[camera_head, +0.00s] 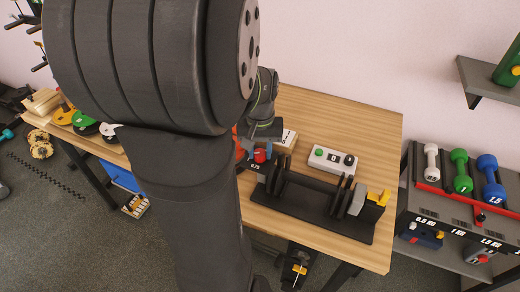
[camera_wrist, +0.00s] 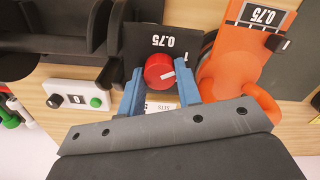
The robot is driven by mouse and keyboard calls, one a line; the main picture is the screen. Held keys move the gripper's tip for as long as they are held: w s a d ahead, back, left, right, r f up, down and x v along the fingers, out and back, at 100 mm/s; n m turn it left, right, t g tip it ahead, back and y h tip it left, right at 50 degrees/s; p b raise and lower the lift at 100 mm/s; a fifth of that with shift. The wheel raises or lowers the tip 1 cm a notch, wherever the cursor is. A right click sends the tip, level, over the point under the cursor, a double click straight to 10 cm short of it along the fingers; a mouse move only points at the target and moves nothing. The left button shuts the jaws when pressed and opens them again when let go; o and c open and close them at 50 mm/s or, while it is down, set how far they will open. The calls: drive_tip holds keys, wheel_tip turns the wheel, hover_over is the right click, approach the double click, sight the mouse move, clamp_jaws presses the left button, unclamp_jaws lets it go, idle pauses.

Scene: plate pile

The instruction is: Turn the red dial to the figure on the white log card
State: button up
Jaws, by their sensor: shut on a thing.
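The red dial (camera_wrist: 160,70) with a white pointer mark sits on a black box (camera_wrist: 148,38) whose display shows 0.75 upside down in the wrist view. My gripper (camera_wrist: 160,76) has its blue fingers on both sides of the dial and is shut on it. In the head view the dial (camera_head: 260,156) shows beside my arm, above the 0.75 display. A white card (camera_wrist: 162,106) with small print peeks out between the fingers; its figure is hidden. In the head view a white card (camera_head: 288,138) lies behind the gripper, too small to read.
A dumbbell (camera_head: 305,183) rests on a black stand (camera_head: 330,218) in front. A white box (camera_head: 333,158) with a green button and black knob is to the right.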

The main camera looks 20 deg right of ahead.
sight(260, 153)
idle(0.3)
drive_tip(key=o, duration=1)
drive_tip(key=shift+r, duration=0.1)
wheel_tip(260, 153, up, 17)
drive_tip(key=shift+r, duration=0.1)
wheel_tip(260, 153, down, 17)
drive_tip(key=shift+f, duration=0.2)
idle(0.3)
